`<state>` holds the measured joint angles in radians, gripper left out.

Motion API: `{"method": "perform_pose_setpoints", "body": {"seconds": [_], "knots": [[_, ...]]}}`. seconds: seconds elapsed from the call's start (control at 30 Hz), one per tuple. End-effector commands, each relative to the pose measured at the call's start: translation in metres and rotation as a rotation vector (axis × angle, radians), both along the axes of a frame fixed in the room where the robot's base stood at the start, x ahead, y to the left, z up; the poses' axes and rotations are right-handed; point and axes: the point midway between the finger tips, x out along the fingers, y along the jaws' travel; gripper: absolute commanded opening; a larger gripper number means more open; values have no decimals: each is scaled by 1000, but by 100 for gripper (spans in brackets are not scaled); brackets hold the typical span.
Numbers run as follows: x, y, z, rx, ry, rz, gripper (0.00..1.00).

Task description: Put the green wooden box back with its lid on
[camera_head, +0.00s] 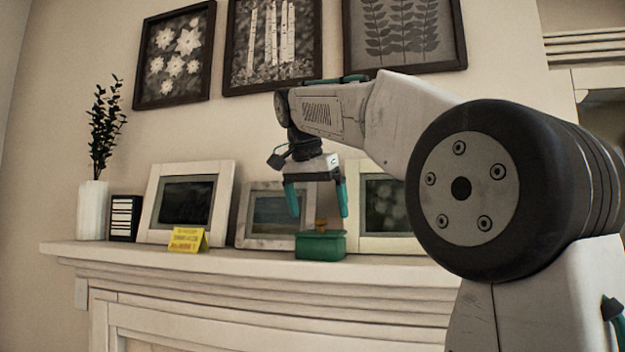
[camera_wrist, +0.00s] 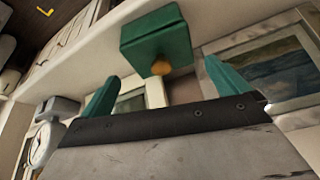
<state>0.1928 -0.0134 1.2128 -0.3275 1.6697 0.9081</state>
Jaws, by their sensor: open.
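The green wooden box (camera_head: 320,246) stands upright on the mantel shelf, in front of the picture frames. A green lid with an orange-brown knob (camera_head: 321,226) sits on top of it. My gripper (camera_head: 318,212) is above the box, fingers pointing down, open, with nothing between the fingers. In the wrist view the box (camera_wrist: 155,36) and its knob (camera_wrist: 161,66) lie beyond my gripper's two green fingertips (camera_wrist: 160,80), apart from them. I cannot tell whether the lid is fully seated.
Three framed pictures lean on the mantel, the left one (camera_head: 152,204) beside a small dark striped block (camera_head: 124,218). A white vase (camera_head: 92,210) with a dark plant stands at the far left. A yellow card (camera_head: 187,240) stands near the shelf's front edge. Shelf between card and box is clear.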

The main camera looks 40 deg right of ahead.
Motion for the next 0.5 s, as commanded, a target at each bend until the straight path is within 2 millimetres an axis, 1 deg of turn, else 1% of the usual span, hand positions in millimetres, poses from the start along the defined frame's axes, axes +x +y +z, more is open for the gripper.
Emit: {"method": "perform_pose_setpoints", "body": {"seconds": [0.03, 0.1, 0.2, 0.3, 0.4, 0.5], "knots": [[-1, 5, 11, -1, -4, 2, 100], [-3, 10, 25, -1, -3, 3, 100], [-8, 18, 45, -2, -3, 2, 100], [-11, 24, 60, -1, -1, 1, 100], [-13, 28, 70, -1, -1, 0, 100], [-15, 30, 76, 0, 0, 0, 100]]}}
